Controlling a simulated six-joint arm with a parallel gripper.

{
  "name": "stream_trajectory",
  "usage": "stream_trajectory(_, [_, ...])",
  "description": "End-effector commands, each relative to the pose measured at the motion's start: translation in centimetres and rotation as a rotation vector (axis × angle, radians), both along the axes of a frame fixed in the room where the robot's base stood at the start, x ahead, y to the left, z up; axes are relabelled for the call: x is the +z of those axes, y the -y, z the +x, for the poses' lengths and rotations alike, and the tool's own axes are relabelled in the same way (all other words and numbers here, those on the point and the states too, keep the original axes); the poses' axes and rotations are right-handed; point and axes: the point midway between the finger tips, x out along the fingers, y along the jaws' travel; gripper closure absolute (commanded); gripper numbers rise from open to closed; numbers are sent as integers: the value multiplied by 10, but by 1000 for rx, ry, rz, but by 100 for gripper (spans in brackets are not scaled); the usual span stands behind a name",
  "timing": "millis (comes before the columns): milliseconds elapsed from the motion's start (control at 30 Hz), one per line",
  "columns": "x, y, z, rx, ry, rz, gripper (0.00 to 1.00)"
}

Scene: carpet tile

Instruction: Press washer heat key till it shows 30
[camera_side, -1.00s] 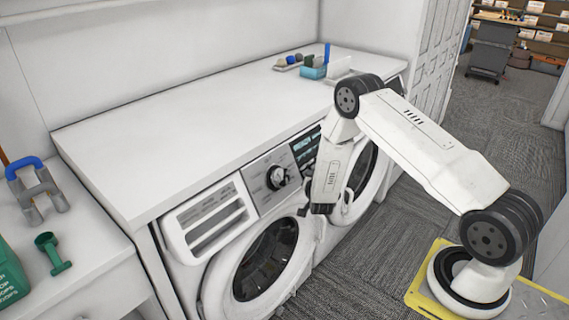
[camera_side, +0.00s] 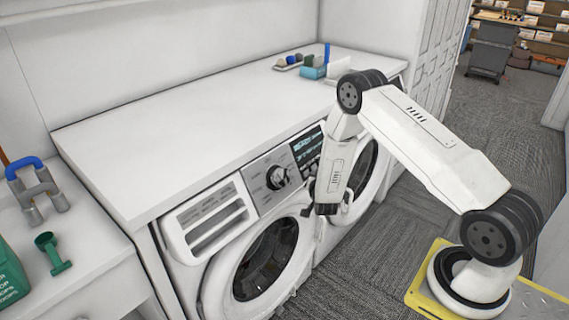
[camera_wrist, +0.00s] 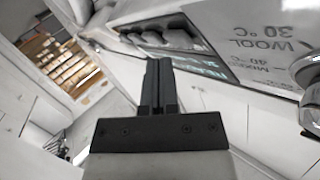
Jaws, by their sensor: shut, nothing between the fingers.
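The washer (camera_side: 262,262) is white, with a round door, under a white worktop. Its control panel has a silver knob (camera_side: 277,178) and a dark display (camera_side: 307,146) with teal text; the reading is too small to make out. In the wrist view the display (camera_wrist: 208,64) is partly hidden behind my fingers, and the knob (camera_wrist: 310,72) is at the right edge beside printed "WOOL 30 °C" and "40 °C" marks. I cannot tell which key is the heat key. My gripper (camera_wrist: 158,82) is shut and empty, in front of the panel; contact cannot be judged.
A second front-loading machine (camera_side: 364,172) stands to the right of the washer. Small items and a teal box (camera_side: 313,72) lie at the worktop's far end. A blue-handled grey object (camera_side: 38,190) and a green tool (camera_side: 52,253) lie on the left counter.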

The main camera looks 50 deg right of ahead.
Motion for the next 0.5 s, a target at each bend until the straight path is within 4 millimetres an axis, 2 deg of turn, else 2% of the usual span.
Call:
stream_trajectory(300, [0, 0, -1, 0, 0, 0, 100])
stream_trajectory(500, [4, 0, -8, 0, -1, -1, 100])
